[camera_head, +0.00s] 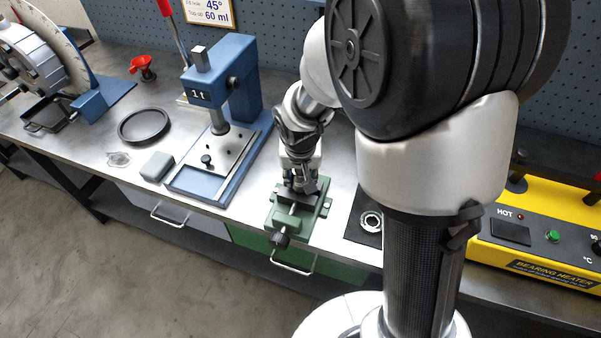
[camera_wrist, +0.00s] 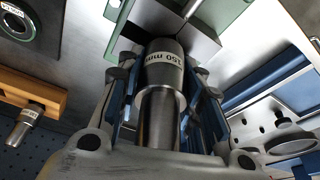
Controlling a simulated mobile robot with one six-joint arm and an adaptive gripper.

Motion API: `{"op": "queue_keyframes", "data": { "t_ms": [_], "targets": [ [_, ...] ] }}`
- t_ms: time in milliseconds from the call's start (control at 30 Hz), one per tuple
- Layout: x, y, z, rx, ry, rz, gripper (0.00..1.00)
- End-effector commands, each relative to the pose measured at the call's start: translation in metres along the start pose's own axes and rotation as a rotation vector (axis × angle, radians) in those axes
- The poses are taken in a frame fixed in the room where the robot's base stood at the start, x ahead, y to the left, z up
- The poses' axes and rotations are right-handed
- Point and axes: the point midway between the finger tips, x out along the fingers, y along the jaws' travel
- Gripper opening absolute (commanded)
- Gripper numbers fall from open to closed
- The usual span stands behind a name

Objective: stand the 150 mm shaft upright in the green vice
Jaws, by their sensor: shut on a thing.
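My gripper (camera_head: 304,184) is right over the green vice (camera_head: 318,222) in the head view, pointing down. In the wrist view my gripper (camera_wrist: 165,78) is shut on a steel shaft (camera_wrist: 158,122) marked "150 mm". The shaft runs lengthwise between the fingers, and its far end points at the grey jaws of the green vice (camera_wrist: 230,12). The far end is at or close to the jaws; whether it is between them or touching them I cannot tell. In the head view the shaft is mostly hidden by my gripper.
A blue press (camera_head: 220,135) stands left of the vice, with a black ring (camera_head: 144,126) and a grey block (camera_head: 157,166) further left. A dark plate with a bearing (camera_head: 371,221) and a yellow bearing heater (camera_head: 545,225) lie right. A wooden rack (camera_wrist: 38,92) holds another shaft.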

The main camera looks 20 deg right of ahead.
Motion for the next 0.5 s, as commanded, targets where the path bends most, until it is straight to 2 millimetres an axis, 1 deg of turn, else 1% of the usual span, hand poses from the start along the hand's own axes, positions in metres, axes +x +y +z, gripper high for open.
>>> {"op": "queue_keyframes", "data": {
  "t_ms": [133, 400, 433, 500],
  "targets": [
    [0.0040, -0.0004, 0.0000, 0.000, 0.003, -0.001, 0.03],
    [0.0038, -0.0004, -0.0001, 0.000, 0.004, -0.001, 0.03],
    [0.0038, -0.0004, -0.0001, 0.000, 0.004, -0.001, 0.34],
    [0.0039, -0.0004, 0.0000, 0.000, 0.003, -0.001, 0.39]
  ]
}}
